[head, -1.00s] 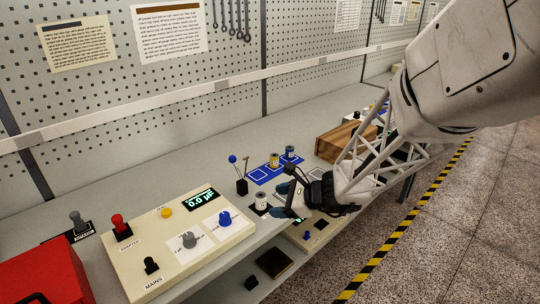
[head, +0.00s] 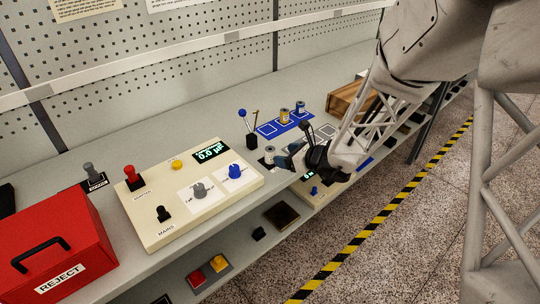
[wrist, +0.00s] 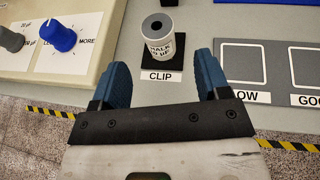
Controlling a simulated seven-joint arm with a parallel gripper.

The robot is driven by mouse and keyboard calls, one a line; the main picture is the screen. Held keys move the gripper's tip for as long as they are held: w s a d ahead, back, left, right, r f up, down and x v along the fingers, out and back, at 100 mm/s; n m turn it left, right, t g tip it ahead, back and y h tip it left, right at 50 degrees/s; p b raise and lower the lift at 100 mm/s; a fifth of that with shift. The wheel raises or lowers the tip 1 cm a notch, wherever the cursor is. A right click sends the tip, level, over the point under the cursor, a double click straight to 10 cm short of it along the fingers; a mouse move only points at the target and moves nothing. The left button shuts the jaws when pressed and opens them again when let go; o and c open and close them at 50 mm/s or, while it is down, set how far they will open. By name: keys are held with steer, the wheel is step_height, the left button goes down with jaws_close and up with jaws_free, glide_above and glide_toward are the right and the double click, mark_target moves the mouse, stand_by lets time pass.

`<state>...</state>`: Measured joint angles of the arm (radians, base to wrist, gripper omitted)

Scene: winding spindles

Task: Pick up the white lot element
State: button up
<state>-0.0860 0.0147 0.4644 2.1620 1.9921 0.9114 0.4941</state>
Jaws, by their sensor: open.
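The white lot element (wrist: 160,42), a small upright cylinder with a grey top, a dark centre hole and black print, stands on a black pad labelled CLIP (wrist: 174,61). It also shows in the head view (head: 269,154), just left of my gripper (head: 289,156). In the wrist view my gripper (wrist: 160,70) is open, with one blue finger on each side of the picture's middle. The element is beyond and between the fingertips, and nothing is held between them.
A cream control panel (head: 185,220) with knobs stands left of the element, and a red REJECT box (head: 60,245) farther left. Behind are a cup of tools (head: 251,140) and a blue mat (head: 268,131) bearing two spools. A wooden box (head: 343,103) is right.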

mark_target(270, 152)
steer(key=shift+x, duration=1.1)
steer(key=shift+a, duration=0.1)
steer(key=shift+x, duration=2.5)
steer(key=c, duration=1.1)
steer(key=shift+r, duration=0.2)
